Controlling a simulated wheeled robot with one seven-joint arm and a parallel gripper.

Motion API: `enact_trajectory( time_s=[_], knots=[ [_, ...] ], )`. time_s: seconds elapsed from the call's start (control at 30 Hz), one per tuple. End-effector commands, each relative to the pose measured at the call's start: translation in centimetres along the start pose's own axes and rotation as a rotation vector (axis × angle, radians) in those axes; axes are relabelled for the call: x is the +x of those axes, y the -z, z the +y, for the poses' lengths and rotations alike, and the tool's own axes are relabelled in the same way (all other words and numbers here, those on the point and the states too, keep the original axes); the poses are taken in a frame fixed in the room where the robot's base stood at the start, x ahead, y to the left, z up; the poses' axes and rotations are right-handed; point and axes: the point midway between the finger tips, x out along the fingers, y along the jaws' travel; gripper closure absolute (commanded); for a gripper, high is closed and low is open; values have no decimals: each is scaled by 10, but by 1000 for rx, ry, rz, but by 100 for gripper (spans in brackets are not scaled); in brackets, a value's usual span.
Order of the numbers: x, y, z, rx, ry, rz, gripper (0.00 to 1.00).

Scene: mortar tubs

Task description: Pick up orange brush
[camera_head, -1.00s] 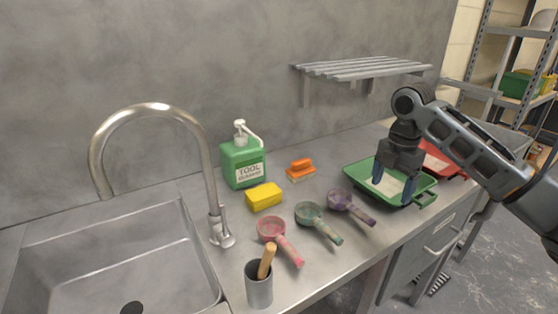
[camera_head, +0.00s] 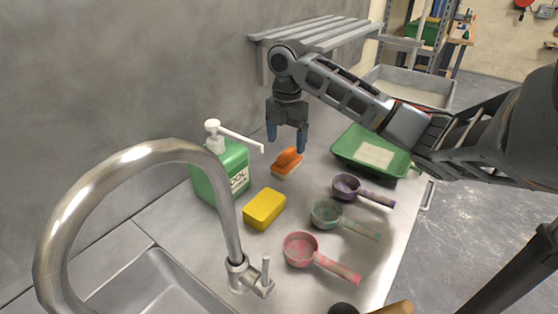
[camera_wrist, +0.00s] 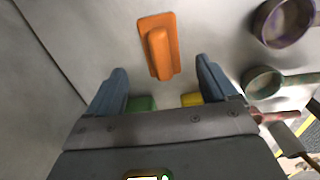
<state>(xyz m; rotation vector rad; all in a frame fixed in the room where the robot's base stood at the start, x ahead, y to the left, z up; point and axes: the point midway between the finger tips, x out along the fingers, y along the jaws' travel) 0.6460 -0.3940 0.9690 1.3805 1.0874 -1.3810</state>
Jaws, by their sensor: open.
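The orange brush (camera_head: 287,162) lies on the metal counter behind the yellow sponge, with its orange handle upward and a pale underside. It also shows in the wrist view (camera_wrist: 159,46), ahead of the fingertips and roughly centred between them. My gripper (camera_head: 287,140) points down above the brush, open and empty, its blue fingers apart. In the wrist view my gripper's two fingers (camera_wrist: 161,75) stand on either side with nothing between them. The gap in height between fingertips and brush is hard to tell.
A green soap bottle (camera_head: 222,168) and yellow sponge (camera_head: 264,208) stand left of the brush. Purple (camera_head: 346,186), green (camera_head: 327,212) and pink (camera_head: 301,249) scoops lie nearer. A green tub (camera_head: 354,144) is to the right. A slatted shelf (camera_head: 318,33) and a tall faucet (camera_head: 218,180) are obstacles.

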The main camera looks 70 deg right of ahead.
Motion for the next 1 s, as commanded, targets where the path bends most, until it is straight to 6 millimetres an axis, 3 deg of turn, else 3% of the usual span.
enact_trajectory(
  time_s=[0.5,0.77,1.0],
  knots=[
    [60,-1,-1,1,0,1,15],
    [63,-1,-1,1,-2,0,15],
    [63,-1,-1,1,-2,0,36]
  ],
)
